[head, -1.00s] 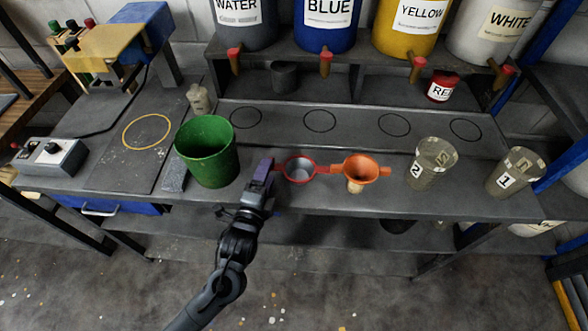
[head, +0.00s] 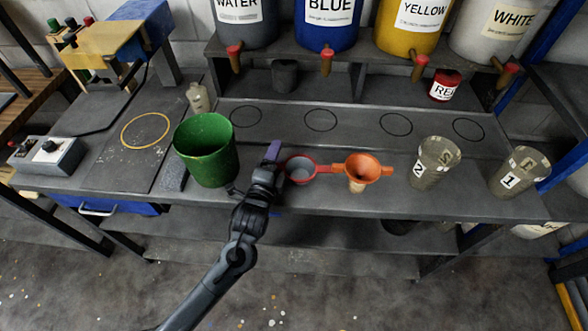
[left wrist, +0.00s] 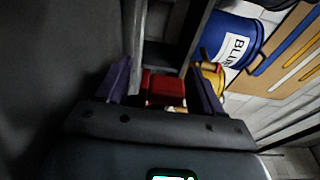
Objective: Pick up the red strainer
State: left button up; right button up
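The red strainer (head: 300,169) sits on the bench between the green bucket and the orange funnel, with a red rim around a grey bowl. My left gripper (head: 274,152) is just left of the strainer, with a purple finger showing; contact cannot be told in the head view. In the left wrist view my left gripper (left wrist: 163,85) has its two purple fingers spread apart. A red piece (left wrist: 163,88), probably part of the strainer, shows between them, with gaps on the sides. My right gripper is not in view.
A green bucket (head: 206,150) stands close left of my gripper. An orange funnel (head: 362,168) stands close right of the strainer. Cups marked 2 (head: 436,163) and 1 (head: 519,172) stand farther right. A raised shelf with paint containers is behind. The bench's front edge is near.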

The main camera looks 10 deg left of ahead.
pick_arm(q)
jog(key=c, duration=1)
jog(key=shift+r, duration=0.1)
jog(key=shift+s+r+p, duration=0.1)
jog(key=shift+r+p, duration=0.25)
jog(key=shift+r, duration=0.4)
jog(key=s+p, duration=0.2)
jog(key=s, duration=1.3)
jog(key=shift+w+a+r+p, duration=0.1)
jog(key=shift+w+a+r, duration=0.05)
jog(key=shift+a, duration=0.5)
jog(key=shift+w+a+r+p, duration=0.1)
jog(key=shift+w+a+r, duration=0.05)
jog(key=shift+a, duration=0.45)
jog(key=shift+w+a+r+p, duration=0.1)
jog(key=shift+w+a+r, duration=0.05)
jog(key=shift+a, duration=0.5)
